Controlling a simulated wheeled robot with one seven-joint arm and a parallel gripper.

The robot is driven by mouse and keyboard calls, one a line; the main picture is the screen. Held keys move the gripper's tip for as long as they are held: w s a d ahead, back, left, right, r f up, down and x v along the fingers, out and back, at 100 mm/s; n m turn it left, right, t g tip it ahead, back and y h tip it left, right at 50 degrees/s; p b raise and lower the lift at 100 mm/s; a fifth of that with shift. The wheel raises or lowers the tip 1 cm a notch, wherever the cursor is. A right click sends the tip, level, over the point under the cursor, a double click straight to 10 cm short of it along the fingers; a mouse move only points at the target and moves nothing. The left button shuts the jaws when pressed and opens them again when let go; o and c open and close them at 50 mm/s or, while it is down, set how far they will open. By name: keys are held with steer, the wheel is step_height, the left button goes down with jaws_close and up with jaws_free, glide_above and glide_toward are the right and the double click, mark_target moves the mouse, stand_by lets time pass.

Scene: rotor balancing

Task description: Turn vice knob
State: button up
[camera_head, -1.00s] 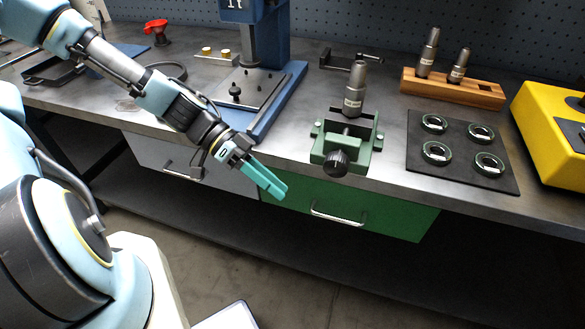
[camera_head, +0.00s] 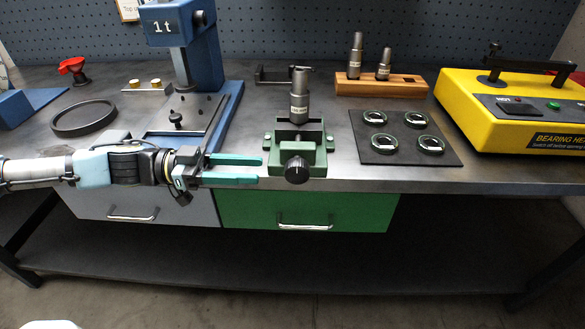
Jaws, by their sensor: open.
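The green vice (camera_head: 318,157) stands at the front edge of the workbench, above the green drawer. Its black round knob (camera_head: 297,169) faces forward. A grey cylindrical tool (camera_head: 299,97) with a white label stands upright in the vice. My gripper (camera_head: 259,170) has two teal fingers with a gap between them, pointing right. It is open and empty, just left of the vice and its knob. I cannot tell whether a fingertip touches the vice.
A blue press (camera_head: 181,60) stands at the back left. A black mat (camera_head: 372,155) with several rings lies right of the vice. A wooden rack (camera_head: 407,88) and a yellow bearing heater (camera_head: 460,103) are farther right. The bench front edge is clear right of the vice.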

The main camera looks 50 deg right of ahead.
mark_target(287, 165)
steer(key=p+x, duration=0.2)
steer(key=x, duration=0.5)
steer(key=shift+s+d+r+p, duration=0.2)
steer(key=shift+d+p, duration=0.1)
steer(key=shift+d, duration=0.05)
steer(key=shift+s+d+f, duration=0.15)
steer(key=shift+s+d, duration=0.2)
steer(key=shift+s, duration=0.1)
steer(key=shift+c, duration=0.3)
jaws_close()
